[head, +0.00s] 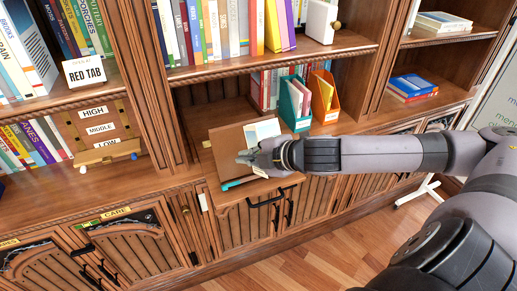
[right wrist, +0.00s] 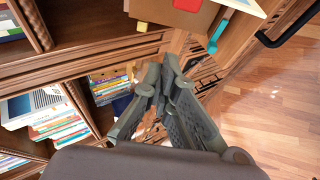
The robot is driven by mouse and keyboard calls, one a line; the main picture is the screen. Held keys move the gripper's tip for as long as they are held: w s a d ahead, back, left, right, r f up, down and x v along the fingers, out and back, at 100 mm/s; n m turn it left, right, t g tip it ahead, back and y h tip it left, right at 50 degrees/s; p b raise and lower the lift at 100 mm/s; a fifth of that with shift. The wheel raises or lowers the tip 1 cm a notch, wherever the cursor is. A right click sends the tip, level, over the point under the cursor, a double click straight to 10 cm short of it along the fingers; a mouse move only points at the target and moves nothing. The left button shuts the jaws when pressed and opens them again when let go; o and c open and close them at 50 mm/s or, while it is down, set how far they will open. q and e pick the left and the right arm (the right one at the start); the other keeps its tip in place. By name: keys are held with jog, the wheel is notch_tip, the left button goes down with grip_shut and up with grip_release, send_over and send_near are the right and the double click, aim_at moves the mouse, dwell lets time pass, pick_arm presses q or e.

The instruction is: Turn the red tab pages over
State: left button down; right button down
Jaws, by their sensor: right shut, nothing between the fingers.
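A book with white pages (head: 263,130) lies on a brown slanted board (head: 228,140) on the pulled-out shelf. In the right wrist view a red tab (right wrist: 187,5) shows at the top edge, on the brown board (right wrist: 170,14), with white pages (right wrist: 246,5) beside it. My right gripper (head: 246,158) is over the lower part of the board in the head view and partly hides the pages. In the right wrist view its fingers (right wrist: 163,72) are shut and empty, below and apart from the red tab. My left gripper is not in view.
A white sign reading RED TAB (head: 84,71) stands on the left shelf. A teal strip (head: 232,184) lies at the board's lower edge. A black handle (head: 265,200) sits below. Teal (head: 295,103) and orange (head: 325,98) file holders stand behind to the right.

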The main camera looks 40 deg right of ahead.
jog(key=shift+w+d+f+p, duration=0.1)
jog(key=shift+d+f+p, duration=0.2)
jog(key=shift+d, duration=0.6)
jog(key=shift+w+d+f+p, duration=0.1)
jog(key=shift+d+f+p, duration=0.15)
jog(key=shift+d, duration=0.65)
jog(key=shift+d+r, duration=0.1)
jog(key=shift+d, duration=0.05)
